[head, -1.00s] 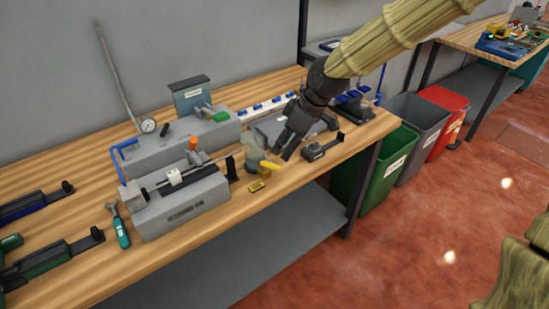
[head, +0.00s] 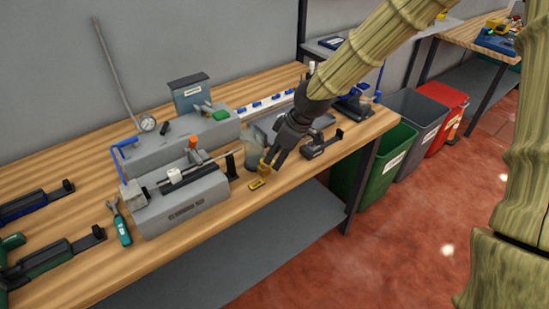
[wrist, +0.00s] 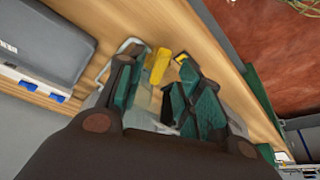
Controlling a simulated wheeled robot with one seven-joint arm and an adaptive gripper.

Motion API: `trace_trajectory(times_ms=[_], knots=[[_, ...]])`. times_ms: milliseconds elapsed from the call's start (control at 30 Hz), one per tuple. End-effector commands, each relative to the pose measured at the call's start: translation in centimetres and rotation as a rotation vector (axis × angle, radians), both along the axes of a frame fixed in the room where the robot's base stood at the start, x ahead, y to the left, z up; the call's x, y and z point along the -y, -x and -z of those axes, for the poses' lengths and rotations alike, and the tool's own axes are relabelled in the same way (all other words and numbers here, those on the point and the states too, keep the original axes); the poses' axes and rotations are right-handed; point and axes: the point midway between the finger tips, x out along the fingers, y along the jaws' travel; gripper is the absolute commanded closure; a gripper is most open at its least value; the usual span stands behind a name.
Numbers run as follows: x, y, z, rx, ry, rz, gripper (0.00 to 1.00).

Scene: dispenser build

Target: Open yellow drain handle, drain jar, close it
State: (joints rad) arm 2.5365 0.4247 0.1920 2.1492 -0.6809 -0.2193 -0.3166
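The jar (head: 251,158) is a small pale, see-through vessel near the bench's front edge, partly hidden by my gripper in the head view. Its yellow drain handle (head: 265,166) shows low at its front right. My gripper (head: 271,165) points down at the handle, beside the jar. In the wrist view my gripper (wrist: 160,92) has its fingers apart. The yellow handle (wrist: 157,67) appears between the fingertips, and the jar's clear rim (wrist: 130,47) shows behind the left finger. I cannot tell whether a finger touches the handle.
A grey cleaning rig (head: 182,206) stands to the left, and a dark grey device (head: 321,146) to the right. A green bin (head: 388,165) stands beyond the bench's right end.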

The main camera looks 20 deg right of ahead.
Motion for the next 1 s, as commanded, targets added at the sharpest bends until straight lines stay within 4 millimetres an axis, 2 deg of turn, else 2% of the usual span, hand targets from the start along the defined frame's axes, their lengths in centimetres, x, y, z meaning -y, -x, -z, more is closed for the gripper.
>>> trace_trajectory(times_ms=[233,633,667,833,1000], knots=[[-0.6,-0.5,1.7,0.0,0.0,-0.001,0.64],[-0.7,-0.6,2.1,0.001,0.0,-0.001,0.64],[-0.7,-0.6,2.1,0.001,0.0,-0.001,0.68],[-0.7,-0.6,2.1,0.001,0.0,-0.001,0.99],[-0.7,-0.6,2.1,0.001,0.0,-0.001,1.0]])
